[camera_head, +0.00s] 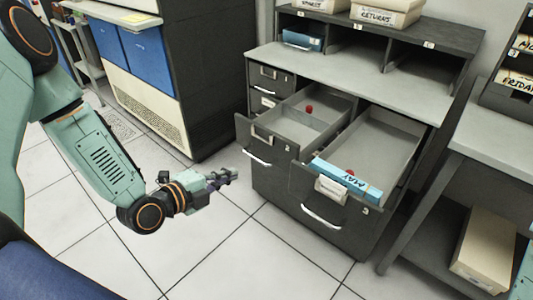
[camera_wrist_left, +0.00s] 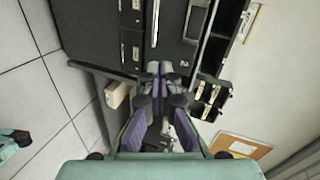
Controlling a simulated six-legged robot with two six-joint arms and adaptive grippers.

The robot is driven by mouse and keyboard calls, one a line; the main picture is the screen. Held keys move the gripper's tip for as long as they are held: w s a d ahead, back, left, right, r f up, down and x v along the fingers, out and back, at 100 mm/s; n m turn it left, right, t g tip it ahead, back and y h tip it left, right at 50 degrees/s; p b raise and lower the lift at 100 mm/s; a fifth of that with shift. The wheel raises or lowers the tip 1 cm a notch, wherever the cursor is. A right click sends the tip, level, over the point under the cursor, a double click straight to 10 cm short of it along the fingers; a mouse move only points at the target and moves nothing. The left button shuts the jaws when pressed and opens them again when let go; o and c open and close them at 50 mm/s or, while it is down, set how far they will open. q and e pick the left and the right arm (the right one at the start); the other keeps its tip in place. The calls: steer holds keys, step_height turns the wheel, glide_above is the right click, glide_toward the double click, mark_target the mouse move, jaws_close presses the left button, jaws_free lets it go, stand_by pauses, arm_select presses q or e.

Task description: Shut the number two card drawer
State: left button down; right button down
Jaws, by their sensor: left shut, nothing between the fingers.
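The card cabinet (camera_head: 385,92) has two drawers pulled out side by side. The left open drawer (camera_head: 268,146) has a pale handle and a small red object inside; its tag is too small to read here. In the left wrist view a dark front marked 2 (camera_wrist_left: 172,50) is just beyond my fingertips. The right open drawer (camera_head: 335,213) holds a blue MAY box (camera_head: 346,181) near its front and another red object. My left gripper (camera_head: 232,175) is shut and empty, in front of the left drawer and seemingly apart from it. It also shows in the wrist view (camera_wrist_left: 160,70).
Shut drawers (camera_head: 268,75) lie left of the open ones. Boxes, one marked RETURNS (camera_head: 384,16), stand on top. A grey table (camera_head: 500,160) with a carton (camera_head: 484,248) on its lower shelf stands right. The tiled floor (camera_head: 235,255) before the cabinet is clear.

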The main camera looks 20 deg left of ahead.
arm_select(q)
steer(key=m+b, duration=0.1)
steer(key=b, duration=0.4)
glide_toward(273, 153)
steer(key=x, duration=0.5)
steer(key=shift+w+d+f, duration=0.1)
steer(key=shift+w+f, duration=0.2)
steer(key=shift+w, duration=0.25)
steer(key=shift+w+r, duration=0.1)
steer(key=shift+w+d, duration=0.1)
